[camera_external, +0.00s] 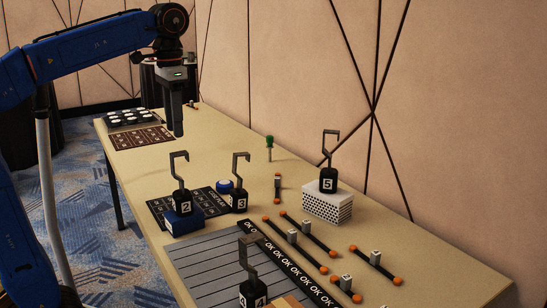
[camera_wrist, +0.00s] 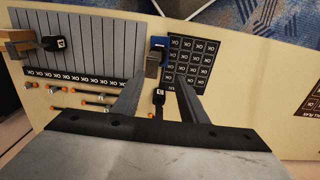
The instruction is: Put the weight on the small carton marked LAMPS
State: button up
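Several black hooked weights stand on the table. Weight 2 (camera_external: 186,203) is on a blue block (camera_external: 184,222), weight 3 (camera_external: 239,202) is beside it, and weight 5 (camera_external: 328,180) is on a white perforated box (camera_external: 327,205). Weight 4 (camera_external: 253,292) is at the bottom edge by a brown box (camera_external: 291,303), which is cut off. I can read LAMPS on no box. My gripper (camera_external: 179,132) hangs above the table behind the weights. In the wrist view its fingers (camera_wrist: 160,82) are apart, with nothing clearly held between them.
A grey ruled mat (camera_external: 213,267) with an OK strip lies at the front, with several orange-ended rods (camera_external: 309,234) to its right. A green-handled screwdriver (camera_external: 269,145) stands near the wall. A tray of white discs (camera_external: 132,118) is at the far end.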

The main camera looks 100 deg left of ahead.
jog(key=shift+r, duration=0.4)
jog(key=w+d+f+m+t+y, duration=0.1)
jog(key=w+d+f+m, duration=0.1)
jog(key=d+f, duration=0.6)
jog(key=w+d+f+m+t, duration=0.15)
jog(key=d+f, duration=0.35)
jog(key=d, duration=0.5)
jog(key=s+d+f+m+t, duration=0.1)
jog(key=s+d+f+m, duration=0.1)
jog(key=d+f, duration=0.5)
jog(key=s+d+f+m+t+h, duration=0.1)
jog(key=s+d+f+m, duration=0.2)
jog(key=d+f, duration=0.4)
notch_tip(320, 180, down, 4)
jog(key=shift+s+r, duration=0.1)
jog(key=shift+s, duration=0.4)
